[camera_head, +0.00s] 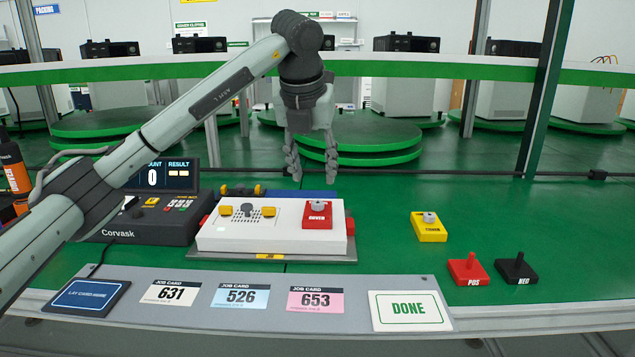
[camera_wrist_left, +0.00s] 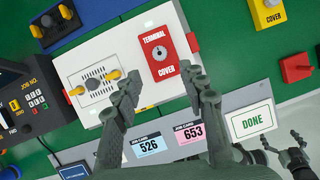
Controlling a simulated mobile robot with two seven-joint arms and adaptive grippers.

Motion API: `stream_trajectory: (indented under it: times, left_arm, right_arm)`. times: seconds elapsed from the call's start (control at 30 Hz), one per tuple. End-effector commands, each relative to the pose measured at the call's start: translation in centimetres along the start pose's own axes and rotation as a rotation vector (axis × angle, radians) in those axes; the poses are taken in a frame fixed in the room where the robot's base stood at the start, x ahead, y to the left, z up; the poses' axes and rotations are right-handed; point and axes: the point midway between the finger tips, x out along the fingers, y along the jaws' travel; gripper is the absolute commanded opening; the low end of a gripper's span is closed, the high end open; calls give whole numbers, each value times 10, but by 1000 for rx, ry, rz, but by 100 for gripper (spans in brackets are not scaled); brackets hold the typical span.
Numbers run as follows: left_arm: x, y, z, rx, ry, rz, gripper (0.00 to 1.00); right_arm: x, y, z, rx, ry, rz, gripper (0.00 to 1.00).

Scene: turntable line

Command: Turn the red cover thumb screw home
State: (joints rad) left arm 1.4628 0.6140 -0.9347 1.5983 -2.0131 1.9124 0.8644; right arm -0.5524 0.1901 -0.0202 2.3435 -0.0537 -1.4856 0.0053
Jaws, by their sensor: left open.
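The red cover (camera_head: 318,222) lies on the right part of the white unit (camera_head: 270,240), with a grey thumb screw (camera_head: 318,206) on top. In the left wrist view the red cover (camera_wrist_left: 167,70) reads "TERMINAL COVER", and the round screw (camera_wrist_left: 160,52) sits in its middle. My left gripper (camera_head: 313,180) is open and empty, pointing down above the cover, apart from the screw. Its fingers (camera_wrist_left: 160,82) straddle the cover's lower end in the wrist view. Part of what looks like my right gripper (camera_wrist_left: 293,150) shows at that view's lower right; its jaws are unclear.
A yellow cover (camera_head: 429,228) and red (camera_head: 467,270) and black (camera_head: 516,270) knobbed blocks stand to the right. A counter box (camera_head: 150,218) stands at left. Job cards and a DONE card (camera_head: 410,310) lie on the front strip. Green table around the yellow cover is clear.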

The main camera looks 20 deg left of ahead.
Motion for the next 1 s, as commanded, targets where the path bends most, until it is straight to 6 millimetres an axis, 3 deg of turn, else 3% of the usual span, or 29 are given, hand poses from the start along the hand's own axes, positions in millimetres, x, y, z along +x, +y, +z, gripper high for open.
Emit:
stream_trajectory:
  times: [0.17, 0.6, 0.97, 1.0]
  left_arm:
    - [10, 0, -1, 1, 3, 0, 42]
    - [72, 0, 0, 0, 1, -1, 42]
    - [78, -1, 0, 1, 0, -1, 42]
    - [78, -1, 0, 1, 0, -1, 37]
  right_arm:
    - [0, -1, 4, -1, -7, -1, 100]
    - [6, -1, 9, -3, -21, -2, 100]
    - [6, -1, 5, -2, -11, -2, 100]
    - [6, -1, 5, -2, -10, -2, 100]
